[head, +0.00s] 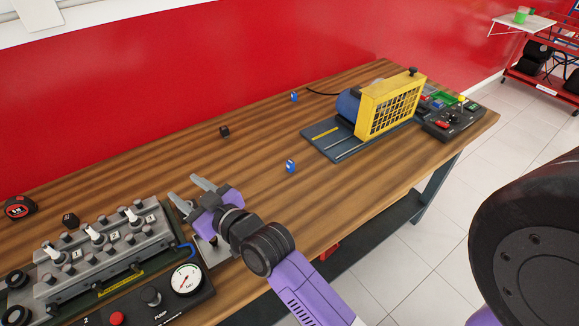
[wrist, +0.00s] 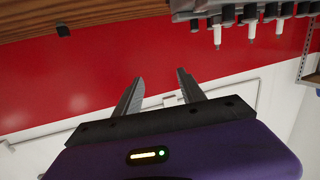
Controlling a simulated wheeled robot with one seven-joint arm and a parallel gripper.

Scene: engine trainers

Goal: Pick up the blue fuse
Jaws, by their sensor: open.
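A small blue block with a white mark (head: 290,166), fuse-like, stands on the wooden table in front of the yellow guard. A second small blue piece (head: 294,97) stands farther back, near the wall. I cannot tell for sure which one is the blue fuse. My gripper (head: 184,188) is open and empty, left of both blue pieces and above the table near the engine block. In the wrist view its two fingers (wrist: 160,76) are apart with only wall behind them. No blue piece shows there.
The engine block trainer (head: 100,255) fills the table's left end. A motor with a yellow guard (head: 392,103) and a control box (head: 452,117) stand at the right. A small black cube (head: 224,131) sits mid-table. Bare wood lies between my gripper and the nearer blue piece.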

